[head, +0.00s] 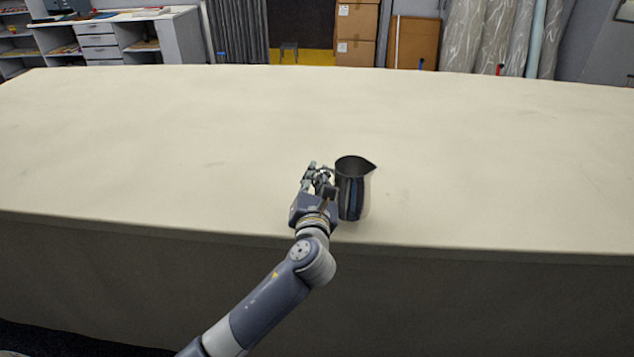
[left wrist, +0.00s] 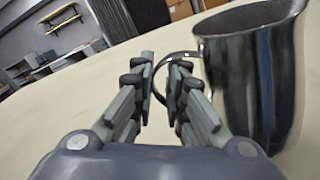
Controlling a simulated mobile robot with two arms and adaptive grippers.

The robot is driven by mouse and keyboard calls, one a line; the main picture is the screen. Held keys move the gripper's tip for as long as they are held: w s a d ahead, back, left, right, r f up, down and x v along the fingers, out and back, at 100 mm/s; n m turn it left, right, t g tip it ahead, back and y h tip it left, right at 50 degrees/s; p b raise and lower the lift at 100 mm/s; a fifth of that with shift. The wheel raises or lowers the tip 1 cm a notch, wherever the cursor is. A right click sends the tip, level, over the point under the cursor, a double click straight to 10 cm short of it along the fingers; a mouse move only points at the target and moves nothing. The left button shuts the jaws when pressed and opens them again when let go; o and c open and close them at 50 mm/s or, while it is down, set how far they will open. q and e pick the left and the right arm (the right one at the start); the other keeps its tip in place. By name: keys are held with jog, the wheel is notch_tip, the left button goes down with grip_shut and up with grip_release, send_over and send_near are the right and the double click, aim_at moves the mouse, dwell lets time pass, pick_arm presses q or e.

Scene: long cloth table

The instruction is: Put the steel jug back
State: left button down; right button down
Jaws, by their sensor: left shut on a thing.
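The steel jug (head: 352,195) is dark, shiny and upright near the front edge of the cloth table, its spout pointing right. My left gripper (head: 319,174) is at the jug's left side, shut on its handle. In the left wrist view the jug (left wrist: 252,85) fills the right side, and its curved handle (left wrist: 172,58) passes between the fingers of my left gripper (left wrist: 160,80). Part of the handle is hidden by the fingers. I cannot tell whether the jug's base touches the table. My right gripper is not in view.
The long pale table (head: 180,130) is otherwise bare, with wide free room left, right and behind the jug. Its front edge is close to the jug. Beyond the table stand shelves (head: 100,40), cardboard boxes (head: 356,30) and wrapped rolls (head: 495,35).

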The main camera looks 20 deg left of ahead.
pick_arm(q)
jog(key=shift+w+a+f, duration=0.25)
jog(key=shift+w+f, duration=0.5)
jog(key=shift+f, duration=0.2)
jog(key=shift+w+a+f, duration=0.25)
jog(key=shift+w+f, duration=0.5)
jog(key=shift+f, duration=0.15)
jog(key=shift+b, duration=0.3)
jog(key=c, duration=1.6)
grip_release()
jog(key=shift+f, duration=0.2)
jog(key=shift+s+r, duration=0.15)
jog(key=v, duration=1.1)
jog(key=shift+s+d, duration=0.2)
jog(key=shift+s, duration=0.15)
